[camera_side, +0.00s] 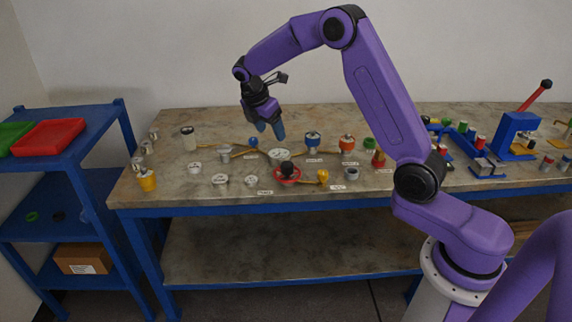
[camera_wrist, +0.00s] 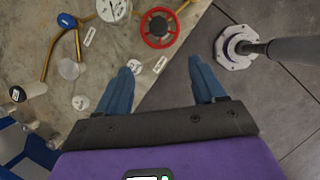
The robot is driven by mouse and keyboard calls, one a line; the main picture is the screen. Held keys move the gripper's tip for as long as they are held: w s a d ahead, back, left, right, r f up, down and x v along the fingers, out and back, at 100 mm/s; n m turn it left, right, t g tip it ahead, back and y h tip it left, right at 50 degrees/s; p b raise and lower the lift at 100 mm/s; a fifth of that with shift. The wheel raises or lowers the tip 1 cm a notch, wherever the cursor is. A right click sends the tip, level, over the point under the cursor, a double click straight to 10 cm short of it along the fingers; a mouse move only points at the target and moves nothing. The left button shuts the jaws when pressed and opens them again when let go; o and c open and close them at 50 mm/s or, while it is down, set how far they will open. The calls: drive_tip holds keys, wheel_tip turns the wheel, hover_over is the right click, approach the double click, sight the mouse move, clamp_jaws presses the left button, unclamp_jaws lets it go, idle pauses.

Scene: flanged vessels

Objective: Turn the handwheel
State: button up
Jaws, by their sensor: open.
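The handwheel (camera_side: 287,173) is a red wheel with a dark hub, low on the bench top near its front edge. A brass pipe runs beside it. In the wrist view the red handwheel (camera_wrist: 160,27) shows at the top middle, with its rim and spokes clear. My gripper (camera_side: 272,131) hangs above the bench, up and to the left of the wheel in the side view, apart from it. In the wrist view the two blue fingers of my gripper (camera_wrist: 160,68) are spread with nothing between them. The wheel lies beyond the fingertips.
A round white gauge (camera_side: 279,153) stands just behind the wheel. A yellow part (camera_side: 323,177) is close on its right. A blue-topped fitting (camera_side: 312,140) and several small cups and caps stand around. A blue shelf unit with a red tray (camera_side: 48,138) is at left.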

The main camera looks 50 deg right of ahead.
sight(286, 164)
drive_tip(key=x, duration=1.8)
drive_tip(key=shift+w+d+r, duration=0.1)
drive_tip(key=shift+d+r, duration=0.1)
drive_tip(key=shift+d, duration=0.15)
drive_tip(key=c, duration=1.1)
